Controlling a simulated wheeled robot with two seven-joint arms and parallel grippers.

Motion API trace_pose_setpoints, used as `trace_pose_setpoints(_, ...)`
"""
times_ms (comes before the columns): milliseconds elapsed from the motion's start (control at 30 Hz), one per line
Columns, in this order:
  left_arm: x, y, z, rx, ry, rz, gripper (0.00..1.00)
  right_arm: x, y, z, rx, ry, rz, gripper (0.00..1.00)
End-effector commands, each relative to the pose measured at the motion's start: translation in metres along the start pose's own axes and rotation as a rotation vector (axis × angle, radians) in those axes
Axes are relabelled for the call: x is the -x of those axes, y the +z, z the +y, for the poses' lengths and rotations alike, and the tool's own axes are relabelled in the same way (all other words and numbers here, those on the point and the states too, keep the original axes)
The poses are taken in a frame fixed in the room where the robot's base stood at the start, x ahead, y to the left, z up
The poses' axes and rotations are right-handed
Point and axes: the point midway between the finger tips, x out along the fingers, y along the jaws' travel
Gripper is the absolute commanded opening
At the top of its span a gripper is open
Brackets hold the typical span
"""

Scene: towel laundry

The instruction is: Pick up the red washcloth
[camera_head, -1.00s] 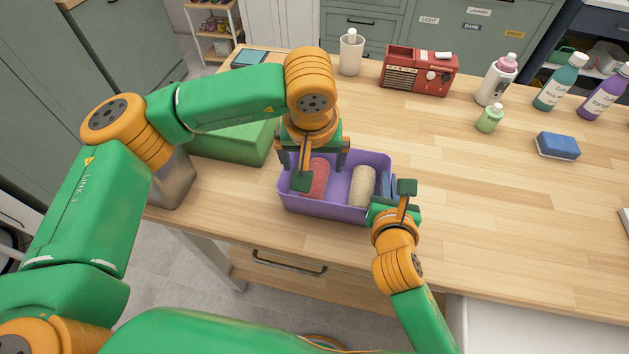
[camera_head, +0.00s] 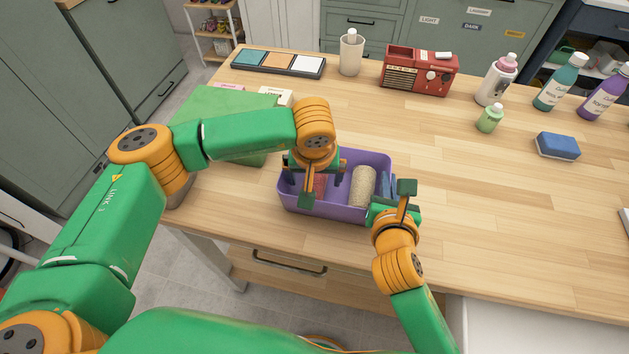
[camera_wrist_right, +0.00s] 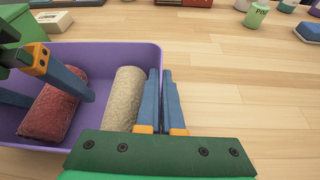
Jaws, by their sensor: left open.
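The red washcloth (camera_head: 320,186) is rolled up and lies in the left part of a purple bin (camera_head: 330,211). It shows more fully in the right wrist view (camera_wrist_right: 48,112). My left gripper (camera_head: 314,178) is open and pointing down over it, with one finger towards each side of the roll. The gripper hides part of the roll in the head view. No grip on it shows. My right gripper (camera_wrist_right: 164,100) is closed on the bin's right wall, one blue finger on each side of the rim.
A beige rolled cloth (camera_head: 363,187) lies right of the red one. A green box (camera_head: 235,150) stands left of the bin. A red radio (camera_head: 420,72), a white cup (camera_head: 351,55) and several bottles stand at the back.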

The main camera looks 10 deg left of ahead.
Motion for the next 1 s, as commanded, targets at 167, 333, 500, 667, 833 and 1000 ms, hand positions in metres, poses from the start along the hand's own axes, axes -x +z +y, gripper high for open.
trace_pose_setpoints(167, -0.002, 0.001, 0.0, 0.001, 0.0, 0.0, 1.0, 0.0, 0.0, 0.0, 0.0, 0.0, 0.001, 0.0)
trace_pose_setpoints(333, -0.002, 0.001, 0.0, 0.001, 0.0, 0.0, 1.0, 0.0, 0.0, 0.0, 0.0, 0.0, 0.0, 0.0)
trace_pose_setpoints(500, -0.002, 0.001, 0.0, 0.001, 0.0, 0.0, 0.65, 0.0, 0.0, 0.0, 0.0, 0.0, 0.0, 0.0)
trace_pose_setpoints(667, -0.002, 0.001, 0.0, 0.001, 0.0, 0.0, 0.22, 0.0, 0.0, 0.0, 0.0, 0.0, 0.0, 0.0)
trace_pose_setpoints(833, -0.002, 0.001, 0.0, 0.001, 0.0, 0.0, 0.16, 0.0, 0.0, 0.0, 0.0, 0.0, 0.0, 0.0)
trace_pose_setpoints(1000, 0.014, -0.005, 0.0, 0.001, 0.002, 0.003, 0.16, 0.0, 0.0, 0.0, 0.0, 0.0, 0.0, 0.0)
